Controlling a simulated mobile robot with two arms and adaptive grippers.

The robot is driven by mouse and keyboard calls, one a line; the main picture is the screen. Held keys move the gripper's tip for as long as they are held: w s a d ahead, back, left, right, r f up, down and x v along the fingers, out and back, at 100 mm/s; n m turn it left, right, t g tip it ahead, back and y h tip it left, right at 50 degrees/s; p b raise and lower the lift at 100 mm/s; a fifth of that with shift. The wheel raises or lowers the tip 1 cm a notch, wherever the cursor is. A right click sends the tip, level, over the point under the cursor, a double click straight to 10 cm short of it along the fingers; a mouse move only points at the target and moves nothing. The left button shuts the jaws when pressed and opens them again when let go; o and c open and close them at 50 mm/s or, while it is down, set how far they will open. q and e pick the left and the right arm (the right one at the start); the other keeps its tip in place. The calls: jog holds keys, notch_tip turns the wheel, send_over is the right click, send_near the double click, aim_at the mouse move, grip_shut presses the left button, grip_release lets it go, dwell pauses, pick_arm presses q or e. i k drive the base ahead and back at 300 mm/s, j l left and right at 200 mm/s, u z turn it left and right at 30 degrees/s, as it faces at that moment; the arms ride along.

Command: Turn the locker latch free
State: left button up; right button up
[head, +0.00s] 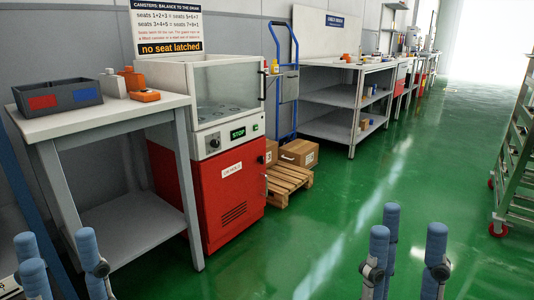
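A red cabinet (228,197) with a white label (232,170) and a vent stands at left centre, under a machine with a glass hood (228,85). A small dark fitting (265,185) shows at the cabinet's right edge; I cannot tell whether it is the locker latch or how it is turned. My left gripper (57,248) is at the lower left, with its blue fingers spread and nothing between them. My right gripper (409,238) is at the lower right, also spread and empty. Both are in the foreground, apart from the cabinet.
A grey table (75,124) with a divided bin (57,96) and orange items stands left of the cabinet. A wooden pallet (287,187) with cartons and a blue hand truck (291,75) stand at its right. A rack trolley (515,165) is far right. The green floor between is clear.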

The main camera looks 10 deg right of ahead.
aim_at(260, 159)
jog(key=i+l, duration=0.3)
jog(key=l, duration=0.15)
jog(key=i+l+u, duration=0.1)
jog(key=i+l, duration=0.55)
jog(key=l, duration=0.3)
jog(key=i+l+u, duration=0.1)
jog(key=i+l, duration=0.2)
jog(key=l, duration=0.2)
jog(key=i+l, duration=0.3)
jog(key=l, duration=0.2)
jog(key=i+l+u, duration=0.15)
jog(key=l, duration=0.35)
jog(key=i+l, duration=0.4)
jog(key=l, duration=0.15)
jog(key=i+l+u, duration=0.1)
jog(key=i+l, duration=0.15)
jog(key=l, duration=0.25)
